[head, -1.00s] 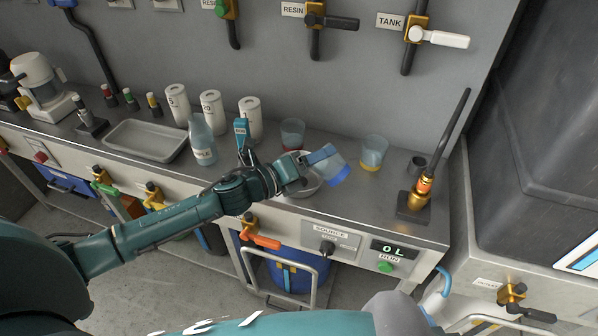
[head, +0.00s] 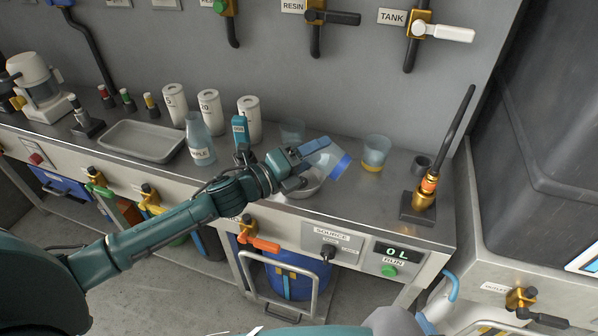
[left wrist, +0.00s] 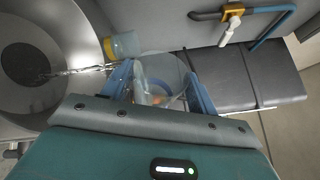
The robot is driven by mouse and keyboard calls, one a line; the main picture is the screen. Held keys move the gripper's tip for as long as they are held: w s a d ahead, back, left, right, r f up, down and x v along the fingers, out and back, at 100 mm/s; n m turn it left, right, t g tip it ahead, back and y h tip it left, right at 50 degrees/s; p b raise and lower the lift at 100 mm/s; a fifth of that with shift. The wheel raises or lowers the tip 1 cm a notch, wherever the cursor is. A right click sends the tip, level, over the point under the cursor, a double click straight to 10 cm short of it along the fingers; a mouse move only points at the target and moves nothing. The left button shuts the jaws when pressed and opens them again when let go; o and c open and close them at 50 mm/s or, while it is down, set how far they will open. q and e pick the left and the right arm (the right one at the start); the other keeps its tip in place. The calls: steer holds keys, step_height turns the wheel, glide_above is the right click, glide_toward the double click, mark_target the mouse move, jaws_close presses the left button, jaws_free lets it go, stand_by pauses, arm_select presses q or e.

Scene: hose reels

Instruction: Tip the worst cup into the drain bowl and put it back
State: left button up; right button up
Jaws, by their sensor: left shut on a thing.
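My left gripper (head: 318,150) is shut on a clear cup with a blue base (head: 340,168). The cup is tipped far over above the metal drain bowl (head: 314,190), its blue base toward the right. In the left wrist view the held cup (left wrist: 163,75) sits between my fingers, and a thin clear stream runs from beside it to the drain bowl (left wrist: 12,98). A clear cup with yellow at its base (head: 374,153) stands upright on the bench to the right. Another clear cup (head: 292,130) stands behind my gripper, partly hidden. My right gripper is out of view.
A labelled bottle (head: 199,140), white canisters (head: 210,112) and a grey tray (head: 143,142) are to the left. Valves line the wall.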

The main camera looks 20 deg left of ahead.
arm_select(q)
steer(key=shift+a+n+b, duration=0.15)
steer(key=shift+n+b, duration=0.15)
steer(key=shift+b, duration=0.05)
steer(key=shift+w+a+n+b, duration=0.15)
steer(key=shift+a+n+b, duration=0.15)
steer(key=shift+a+b, duration=0.1)
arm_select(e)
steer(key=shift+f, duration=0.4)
arm_select(q)
steer(key=shift+w+a+r+n+t+b, duration=0.1)
steer(key=shift+w+a+n+t+b, duration=0.1)
steer(key=shift+a+n+t+b, duration=0.15)
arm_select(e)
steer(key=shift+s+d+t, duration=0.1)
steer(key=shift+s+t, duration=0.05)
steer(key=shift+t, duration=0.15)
arm_select(q)
steer(key=shift+w+d+n, duration=0.1)
steer(key=shift+n, duration=0.15)
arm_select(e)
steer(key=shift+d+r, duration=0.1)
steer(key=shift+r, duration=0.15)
arm_select(q)
steer(key=shift+n+h+b, duration=0.3)
steer(key=shift+n+b, duration=0.05)
steer(key=shift+n, duration=0.05)
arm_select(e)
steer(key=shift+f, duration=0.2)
